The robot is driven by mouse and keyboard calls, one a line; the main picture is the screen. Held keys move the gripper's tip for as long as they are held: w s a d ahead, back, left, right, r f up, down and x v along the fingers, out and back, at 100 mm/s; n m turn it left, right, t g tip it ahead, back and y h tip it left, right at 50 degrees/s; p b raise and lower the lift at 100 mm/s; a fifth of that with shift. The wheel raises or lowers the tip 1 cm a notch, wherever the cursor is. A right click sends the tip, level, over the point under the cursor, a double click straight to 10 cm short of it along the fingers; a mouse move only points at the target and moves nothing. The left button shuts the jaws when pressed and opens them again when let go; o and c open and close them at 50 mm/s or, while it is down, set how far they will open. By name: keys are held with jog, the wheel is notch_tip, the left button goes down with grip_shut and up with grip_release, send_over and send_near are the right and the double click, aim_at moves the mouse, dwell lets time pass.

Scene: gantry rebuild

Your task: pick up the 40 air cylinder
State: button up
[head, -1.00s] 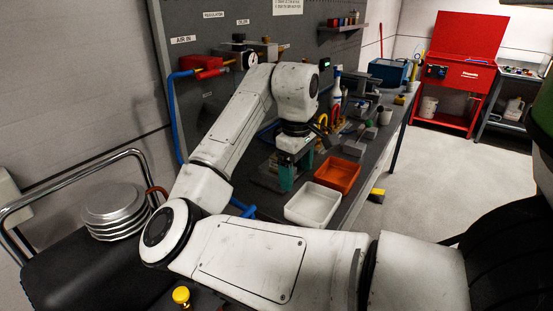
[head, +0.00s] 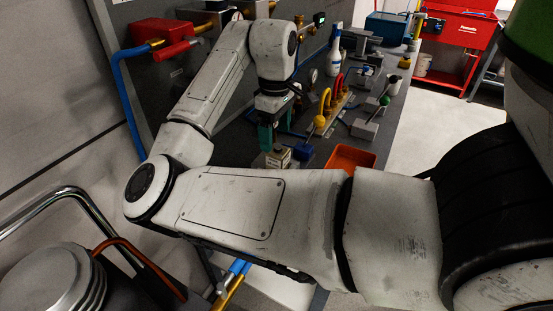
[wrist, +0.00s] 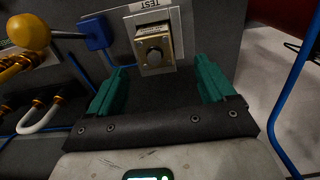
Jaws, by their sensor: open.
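My gripper (wrist: 160,86) has two teal fingers spread apart with nothing between them. In the head view my gripper (head: 267,134) hangs fingers down over the bench, partly hidden by my own arm. I cannot make out a part marked 40, so which thing is the 40 air cylinder is unclear.
A blue block (head: 302,151) and a manifold with yellow and red hoses (head: 330,112) are close to the gripper. An orange tray (head: 350,157) lies at the bench's right edge. A red air unit (head: 162,31) is on the back panel.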

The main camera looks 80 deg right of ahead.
aim_at(278, 145)
jog(key=shift+d+f, duration=0.1)
jog(key=shift+f, duration=0.85)
jog(key=shift+s+d+f, duration=0.1)
jog(key=shift+s+f, duration=0.05)
jog(key=shift+f, duration=1.2)
jog(key=shift+s+d+f, duration=0.1)
jog(key=shift+f, duration=1.25)
grip_shut()
jog(key=shift+r, duration=0.15)
